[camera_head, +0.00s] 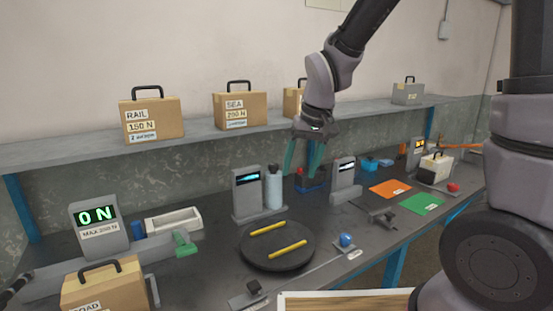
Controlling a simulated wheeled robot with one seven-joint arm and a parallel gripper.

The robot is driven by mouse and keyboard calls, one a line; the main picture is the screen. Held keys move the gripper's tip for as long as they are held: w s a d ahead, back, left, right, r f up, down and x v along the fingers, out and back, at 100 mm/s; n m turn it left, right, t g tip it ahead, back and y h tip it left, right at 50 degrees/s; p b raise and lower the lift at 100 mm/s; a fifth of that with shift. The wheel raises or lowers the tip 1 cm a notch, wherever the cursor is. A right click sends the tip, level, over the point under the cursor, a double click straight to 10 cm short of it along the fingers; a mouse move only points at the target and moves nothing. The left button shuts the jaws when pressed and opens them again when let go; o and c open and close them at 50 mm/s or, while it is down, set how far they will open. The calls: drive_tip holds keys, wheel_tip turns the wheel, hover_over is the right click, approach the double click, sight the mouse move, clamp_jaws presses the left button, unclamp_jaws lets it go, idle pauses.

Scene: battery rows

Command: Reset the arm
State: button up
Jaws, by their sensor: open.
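My gripper (305,158) hangs from my arm above the middle of the workbench, its two green fingers pointing down. The fingers are apart and nothing shows between them. It is behind and to the right of a round black plate (276,262), which has two yellow sticks (287,250) lying on it. A grey device with a lit screen (247,193) and a pale bottle (273,187) stand left of the gripper. Another grey device (344,180) stands just right of it.
A shelf (70,150) behind holds labelled cases, including RAIL (152,117) and SEA (240,110). A 0 N display (97,215) and a tan case (104,287) are at left. Orange (390,188) and green (422,204) mats lie at right. A ball-topped lever (346,241) is near the front edge.

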drive_tip(key=s+d+r+m+t, duration=0.2)
drive_tip(key=s+d+r+m, duration=0.1)
drive_tip(key=d+r, duration=0.5)
drive_tip(key=s+d+r+m+t, duration=0.3)
drive_tip(key=s+d+r, duration=0.2)
drive_tip(key=d+r, duration=0.4)
drive_tip(key=shift+s+d+t, duration=0.3)
drive_tip(key=shift+s+d, duration=0.05)
drive_tip(key=shift+d, duration=0.75)
drive_tip(key=shift+o, duration=0.3)
drive_tip(key=shift+r, duration=0.1)
idle(1.6)
